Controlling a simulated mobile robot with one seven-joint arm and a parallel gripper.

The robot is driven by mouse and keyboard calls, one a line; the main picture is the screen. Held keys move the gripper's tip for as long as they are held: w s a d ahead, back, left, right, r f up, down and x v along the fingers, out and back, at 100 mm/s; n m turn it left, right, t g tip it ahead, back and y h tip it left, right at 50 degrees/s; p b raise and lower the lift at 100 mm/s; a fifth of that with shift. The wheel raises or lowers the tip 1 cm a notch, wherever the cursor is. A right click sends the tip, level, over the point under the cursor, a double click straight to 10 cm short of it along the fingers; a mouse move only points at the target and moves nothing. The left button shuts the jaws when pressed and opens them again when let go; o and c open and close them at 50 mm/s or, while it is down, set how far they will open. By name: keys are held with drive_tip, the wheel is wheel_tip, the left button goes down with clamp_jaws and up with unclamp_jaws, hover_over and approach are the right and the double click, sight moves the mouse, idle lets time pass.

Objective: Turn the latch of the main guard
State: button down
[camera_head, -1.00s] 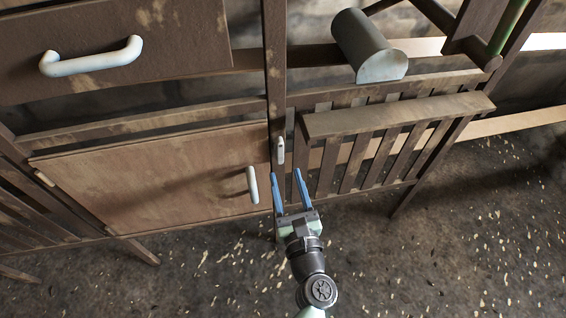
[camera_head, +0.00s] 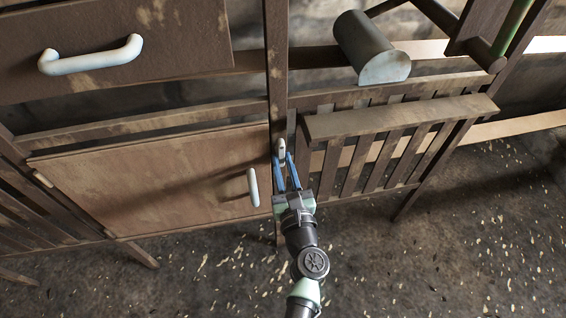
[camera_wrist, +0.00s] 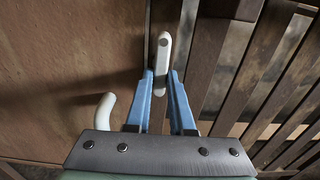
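The latch (camera_head: 282,146) is a small off-white bar on the dark upright post, between the wooden panel door and the slatted guard. It stands nearly upright in the wrist view (camera_wrist: 163,48). My gripper (camera_head: 283,157) reaches up to it from below. The latch's upper part shows beyond the fingertips.
The panel door (camera_head: 160,180) with its white handle (camera_head: 253,187) is just left of my gripper; the handle also shows in the wrist view (camera_wrist: 104,112). The slatted guard (camera_head: 395,115) is close on the right. Open floor (camera_head: 430,260) lies in front.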

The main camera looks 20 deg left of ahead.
drive_tip(key=shift+n, duration=0.3)
drive_tip(key=n+b, duration=0.2)
drive_tip(key=shift+w+d+f+n, duration=0.1)
drive_tip(key=shift+d+n, duration=0.05)
drive_tip(key=shift+n, duration=0.15)
drive_tip(key=n+b, duration=0.2)
drive_tip(key=n, duration=0.3)
drive_tip(key=n+b, duration=0.3)
drive_tip(key=n, duration=0.1)
drive_tip(key=r+n+b, duration=0.1)
drive_tip(key=n+b, duration=0.1)
drive_tip(key=n, duration=0.3)
drive_tip(key=shift+w+d+r+n+b, duration=0.1)
drive_tip(key=shift+w+d+n+b, duration=0.1)
drive_tip(key=shift+d+n+b, duration=0.15)
idle(0.4)
drive_tip(key=c, duration=0.8)
unclamp_jaws()
drive_tip(key=shift+r, duration=0.1)
